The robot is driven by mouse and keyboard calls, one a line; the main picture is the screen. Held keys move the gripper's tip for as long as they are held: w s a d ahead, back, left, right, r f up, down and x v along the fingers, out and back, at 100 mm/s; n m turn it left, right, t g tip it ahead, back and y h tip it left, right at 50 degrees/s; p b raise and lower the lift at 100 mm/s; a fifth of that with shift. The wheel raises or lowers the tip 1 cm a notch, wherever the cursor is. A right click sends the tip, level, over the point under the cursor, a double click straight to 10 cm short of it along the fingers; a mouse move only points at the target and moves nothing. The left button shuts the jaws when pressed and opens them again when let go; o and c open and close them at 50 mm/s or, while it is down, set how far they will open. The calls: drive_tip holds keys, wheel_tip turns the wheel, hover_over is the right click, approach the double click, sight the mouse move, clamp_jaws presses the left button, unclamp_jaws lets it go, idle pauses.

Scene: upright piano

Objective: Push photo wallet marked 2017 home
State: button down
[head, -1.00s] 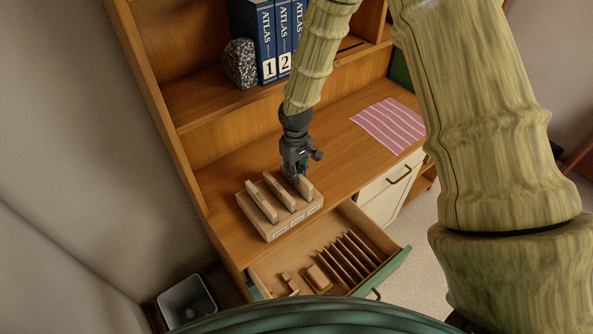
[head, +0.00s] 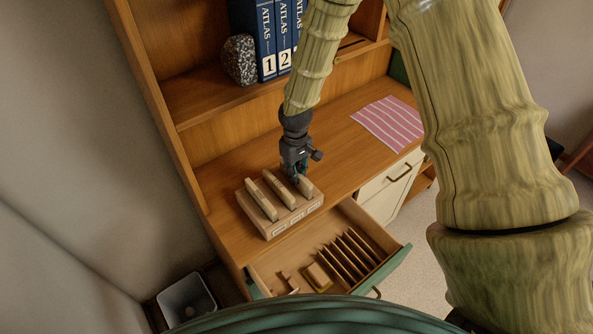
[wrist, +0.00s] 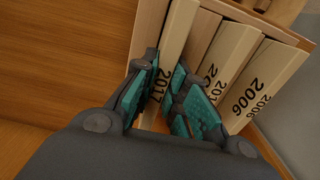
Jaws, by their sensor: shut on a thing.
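The pale wallet marked 2017 (wrist: 178,32) stands between the teal finger pads of my gripper (wrist: 166,64), which is shut on it. In the head view this wallet (head: 306,187) is at the right end of a wooden holder (head: 268,231) on the desk, and my gripper (head: 298,178) is over it from above. Two more wallets (head: 261,199) (head: 279,188) stand upright in the holder to its left. In the wrist view one of them reads 2006 (wrist: 255,82); the middle one's number is partly hidden (wrist: 226,62). The 2017 wallet's lower end is hidden.
An open drawer (head: 262,277) with dividers and small items juts out below the holder. A striped pink cloth (head: 388,123) lies on the desk to the right. Blue atlases (head: 267,40) and a speckled stone (head: 240,60) stand on the shelf above. The desk between holder and cloth is clear.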

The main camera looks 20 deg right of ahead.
drive_tip(key=shift+f+b, duration=0.3)
drive_tip(key=shift+f, duration=0.3)
idle(0.4)
drive_tip(key=c, duration=1.4)
unclamp_jaws()
drive_tip(key=shift+o, duration=0.2)
wheel_tip(320, 180, up, 12)
